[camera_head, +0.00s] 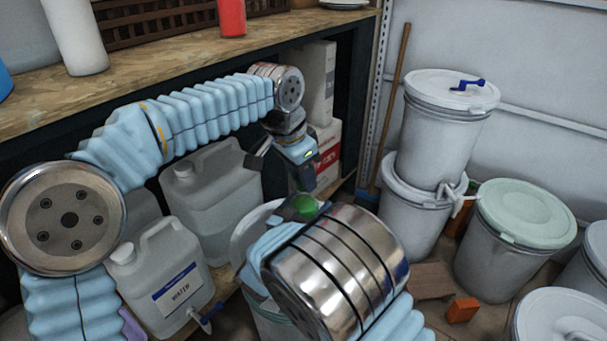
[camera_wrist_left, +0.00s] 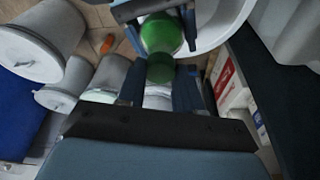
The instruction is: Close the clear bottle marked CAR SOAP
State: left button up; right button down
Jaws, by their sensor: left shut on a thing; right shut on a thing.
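My left gripper (camera_head: 303,182) reaches down past the shelf. In the left wrist view its fingers (camera_wrist_left: 159,82) are shut on a dark green round cap (camera_wrist_left: 160,69). Just beyond the cap is a bright green rounded body (camera_wrist_left: 162,34), apparently the clear bottle with green contents; green also shows below the left gripper in the head view (camera_head: 305,206). I cannot tell whether cap and bottle touch. My right gripper (camera_wrist_left: 158,10) is around the bottle and shut on it; in the head view my right wrist hides it. No CAR SOAP label is readable.
A canister marked WATER (camera_head: 172,283) and a larger canister (camera_head: 212,197) stand at left. A white bucket (camera_head: 240,235) is close to the grippers. Stacked drums (camera_head: 440,130) and a green-lidded drum (camera_head: 520,235) stand at right. A wooden shelf (camera_head: 150,75) runs above.

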pick_arm(q)
jog(key=m, duration=0.2)
jog(key=m+g, duration=0.1)
jog(key=m, duration=0.2)
jog(key=shift+w+m+h, duration=0.25)
jog(key=shift+m+h, duration=0.05)
jog(key=shift+h, duration=0.1)
jog(key=m+g, duration=0.1)
jog(key=m, duration=0.2)
jog(key=m+g, duration=0.1)
jog(key=m, duration=0.2)
jog(key=shift+w+f, duration=0.1)
jog(key=m+g+y, duration=0.1)
jog(key=m, duration=0.5)
jog(key=shift+w+d, duration=0.1)
jog(key=shift+d, duration=0.05)
jog(key=m+y, duration=0.1)
jog(key=m, duration=0.2)
jog(key=m+g, duration=0.1)
jog(key=m, duration=0.3)
jog(key=shift+y, duration=0.4)
jog(key=o, duration=1)
jog(key=shift+c, duration=0.3)
